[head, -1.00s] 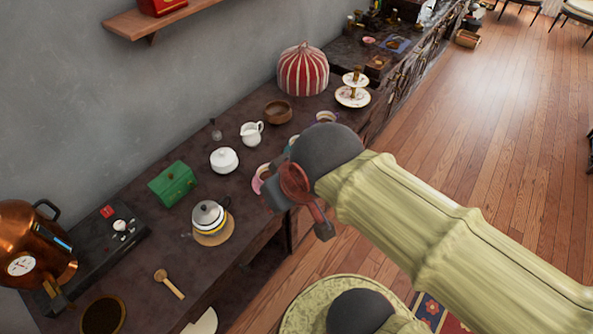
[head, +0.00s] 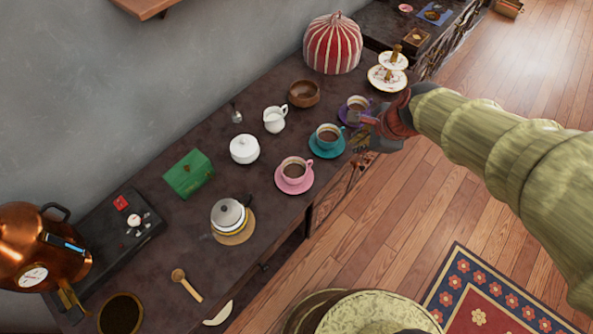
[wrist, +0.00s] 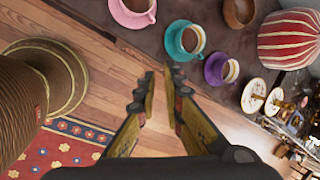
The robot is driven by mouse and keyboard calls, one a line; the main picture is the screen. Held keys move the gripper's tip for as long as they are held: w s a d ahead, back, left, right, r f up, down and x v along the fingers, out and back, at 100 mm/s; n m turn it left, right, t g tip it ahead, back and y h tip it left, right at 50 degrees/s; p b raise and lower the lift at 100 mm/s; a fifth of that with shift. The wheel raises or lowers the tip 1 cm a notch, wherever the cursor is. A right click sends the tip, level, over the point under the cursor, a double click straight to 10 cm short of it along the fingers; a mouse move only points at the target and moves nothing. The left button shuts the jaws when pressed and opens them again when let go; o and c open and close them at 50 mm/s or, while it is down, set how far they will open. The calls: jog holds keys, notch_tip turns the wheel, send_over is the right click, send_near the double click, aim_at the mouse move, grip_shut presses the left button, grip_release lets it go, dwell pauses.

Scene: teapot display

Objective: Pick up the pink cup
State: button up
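The pink cup (head: 293,170) stands upright on a pink saucer (head: 281,186) near the front edge of the table and holds a brown drink. It also shows at the top of the wrist view (wrist: 138,6), partly cut off by the frame. My gripper (wrist: 161,76) is open and empty, its two fingers apart. In the head view it is at the table's front edge by the purple cup (head: 357,104), to the right of the pink cup. A teal cup (head: 327,134) on its saucer stands between them.
A yellow-banded teapot (head: 229,215) is left of the pink cup. A white sugar bowl (head: 244,149), a creamer (head: 274,120), a wooden bowl (head: 303,94) and a green box (head: 188,174) stand behind. A tiered stand (head: 386,78) is near the gripper.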

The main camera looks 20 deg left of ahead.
jog(key=w+a+f+m, duration=0.2)
jog(key=a+f+m, duration=0.3)
jog(key=a+f, duration=0.15)
jog(key=m+g, duration=0.1)
jog(key=m, duration=0.3)
send_near(312, 161)
jog(key=x, duration=0.5)
jog(key=b+x, duration=0.4)
jog(key=x, duration=0.1)
jog(key=shift+w+f, duration=0.1)
jog(key=shift+f, duration=0.3)
jog(key=shift+r+y, duration=0.1)
jog(key=shift+y, duration=0.2)
grip_shut()
jog(key=shift+r, duration=0.2)
